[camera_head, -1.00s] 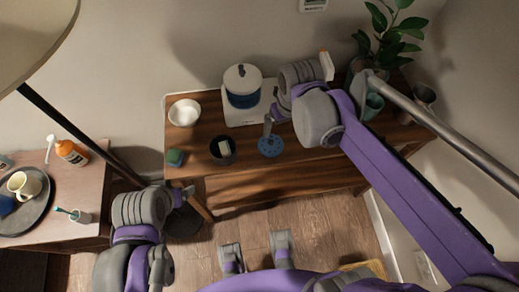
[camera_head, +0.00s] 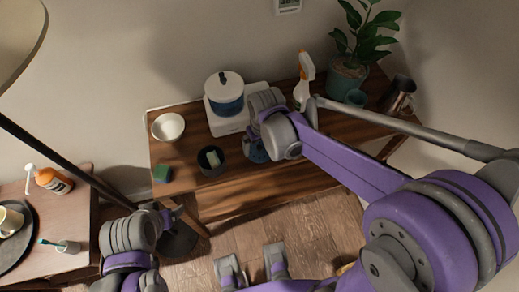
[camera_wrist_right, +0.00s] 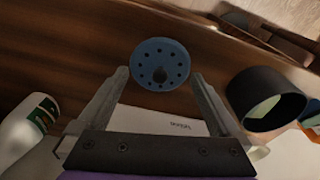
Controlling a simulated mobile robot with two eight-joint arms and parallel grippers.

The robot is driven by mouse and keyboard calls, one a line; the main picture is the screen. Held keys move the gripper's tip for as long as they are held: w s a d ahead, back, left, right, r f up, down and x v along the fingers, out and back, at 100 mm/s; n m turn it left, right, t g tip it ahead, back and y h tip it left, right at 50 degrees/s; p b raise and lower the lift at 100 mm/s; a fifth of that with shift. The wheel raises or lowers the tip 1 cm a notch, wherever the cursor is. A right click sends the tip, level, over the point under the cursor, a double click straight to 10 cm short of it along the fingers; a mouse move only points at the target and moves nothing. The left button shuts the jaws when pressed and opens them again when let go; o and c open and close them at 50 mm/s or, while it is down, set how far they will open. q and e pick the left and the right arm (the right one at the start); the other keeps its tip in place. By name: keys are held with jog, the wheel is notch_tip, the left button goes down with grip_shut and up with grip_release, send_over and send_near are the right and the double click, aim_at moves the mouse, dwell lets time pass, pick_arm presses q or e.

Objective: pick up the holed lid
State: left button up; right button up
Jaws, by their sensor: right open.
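The holed lid is a blue disc with a ring of small holes and a dark knob in the middle. In the right wrist view the holed lid (camera_wrist_right: 147,52) lies on the wooden table, between and just beyond the fingertips of my right gripper (camera_wrist_right: 159,76). The gripper is open and empty. In the head view the holed lid (camera_head: 258,155) is partly hidden by my right gripper (camera_head: 250,138) above it. My left gripper (camera_head: 168,216) is at the lower left, away from the lid; its jaws are too small to read.
On the table are a dark cup (camera_head: 211,164) with a sponge-like block, a blue pot (camera_head: 226,105) with white lid on a white base, a white bowl (camera_head: 168,127), a green sponge (camera_head: 162,174) and a spray bottle (camera_head: 304,82). A plant (camera_head: 350,75) stands at the right.

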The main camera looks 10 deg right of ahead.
jog(key=shift+f, duration=0.6)
jog(key=c, duration=1.4)
jog(key=shift+o, duration=0.2)
